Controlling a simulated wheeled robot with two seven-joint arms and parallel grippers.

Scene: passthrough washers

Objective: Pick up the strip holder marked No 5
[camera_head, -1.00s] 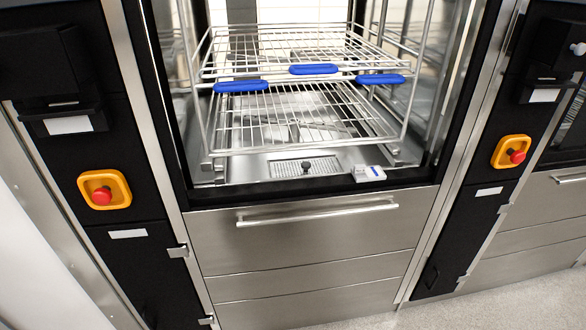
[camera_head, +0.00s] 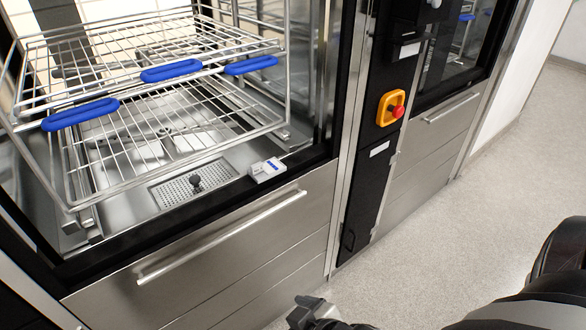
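No No 5 marking can be read anywhere in view. My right gripper (camera_head: 308,308) shows at the bottom edge, dark and partly cut off, low in front of the washer and well below the white block. Whether its fingers are open or shut is unclear. My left gripper is not in view.
A wire rack (camera_head: 150,135) with several blue handles (camera_head: 170,71) fills the chamber above the drain grid (camera_head: 190,184). A steel drawer front with a bar handle (camera_head: 222,236) lies below. A red stop button on yellow (camera_head: 391,108) is on the right column. Speckled floor (camera_head: 470,215) is clear at right.

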